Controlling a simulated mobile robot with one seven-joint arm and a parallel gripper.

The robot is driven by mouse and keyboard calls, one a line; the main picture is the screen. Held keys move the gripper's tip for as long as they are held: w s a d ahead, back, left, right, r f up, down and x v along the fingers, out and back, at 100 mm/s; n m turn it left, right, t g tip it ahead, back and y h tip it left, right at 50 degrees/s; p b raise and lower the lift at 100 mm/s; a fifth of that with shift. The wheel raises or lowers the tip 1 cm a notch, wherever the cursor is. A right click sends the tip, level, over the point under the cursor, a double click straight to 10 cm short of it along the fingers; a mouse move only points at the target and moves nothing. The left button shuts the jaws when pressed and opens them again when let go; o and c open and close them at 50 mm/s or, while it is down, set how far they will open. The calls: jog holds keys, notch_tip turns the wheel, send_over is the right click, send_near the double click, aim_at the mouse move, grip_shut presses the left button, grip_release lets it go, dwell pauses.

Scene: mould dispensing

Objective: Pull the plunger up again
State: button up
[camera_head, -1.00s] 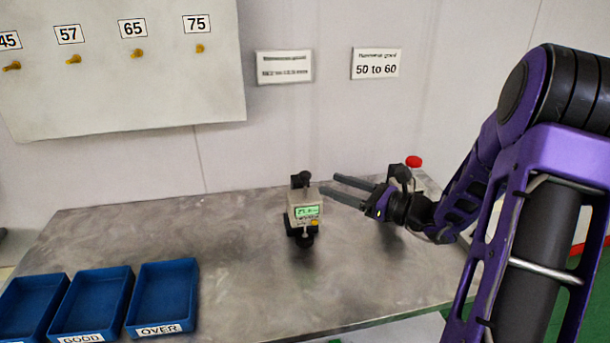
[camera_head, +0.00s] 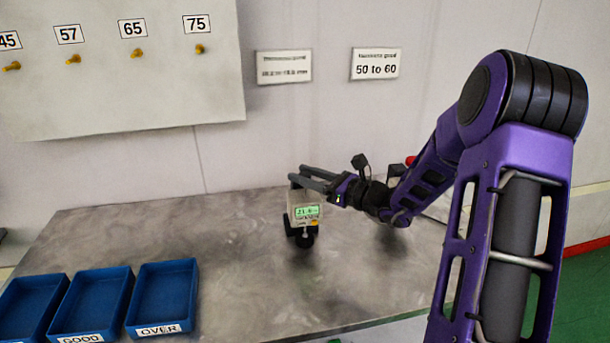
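A small beige gauge (camera_head: 305,214) with a lit green display (camera_head: 307,211) stands upright on the metal table. Its dark base and round foot show below. My gripper (camera_head: 296,173) reaches in from the right at the gauge's top. Its two long grey fingers lie level, a little apart, one on the far side and one on the near side of the plunger top's place. The dark plunger knob is hidden by the fingers, so I cannot tell whether they press on it.
Blue trays, including one marked GOOD (camera_head: 90,302) and one marked OVER (camera_head: 162,296), stand at the table's left front. A board (camera_head: 110,95) with numbered pegs hangs on the wall. The table (camera_head: 230,280) is clear around the gauge.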

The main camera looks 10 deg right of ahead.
grip_shut()
dwell(1.1)
